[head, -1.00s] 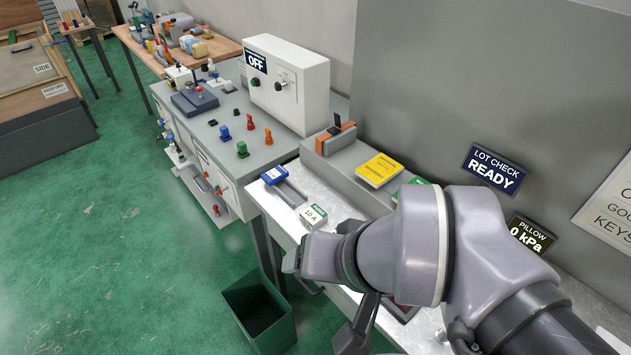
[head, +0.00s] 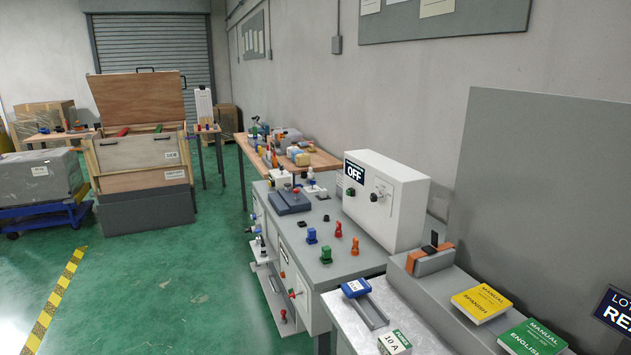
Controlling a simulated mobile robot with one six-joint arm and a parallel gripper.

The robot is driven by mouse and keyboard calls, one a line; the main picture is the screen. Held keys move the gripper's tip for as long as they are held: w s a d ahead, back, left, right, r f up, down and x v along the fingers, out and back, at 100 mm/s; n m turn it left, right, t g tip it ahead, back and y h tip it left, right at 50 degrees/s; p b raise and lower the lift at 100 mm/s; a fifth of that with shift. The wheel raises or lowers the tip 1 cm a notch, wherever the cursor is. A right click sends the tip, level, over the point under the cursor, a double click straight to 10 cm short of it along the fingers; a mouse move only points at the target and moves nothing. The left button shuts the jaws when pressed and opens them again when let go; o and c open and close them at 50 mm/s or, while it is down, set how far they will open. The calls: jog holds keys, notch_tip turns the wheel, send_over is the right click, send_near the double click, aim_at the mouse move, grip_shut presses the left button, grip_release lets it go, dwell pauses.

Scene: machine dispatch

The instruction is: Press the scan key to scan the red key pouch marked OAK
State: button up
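I cannot make out a red key pouch marked OAK in the head view. No key marked as the scan key can be read either. A lot check sign (head: 616,308) is cut off at the right edge, with only part of its wording showing. My gripper and arm are out of view.
A metal bench carries a blue-topped item (head: 356,288), a 10 A box (head: 394,342), a yellow Spanish manual (head: 481,302) and a green English manual (head: 532,338). Behind it stands a grey bench with a white box (head: 392,200) reading OFF. Green floor (head: 170,290) is open at left.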

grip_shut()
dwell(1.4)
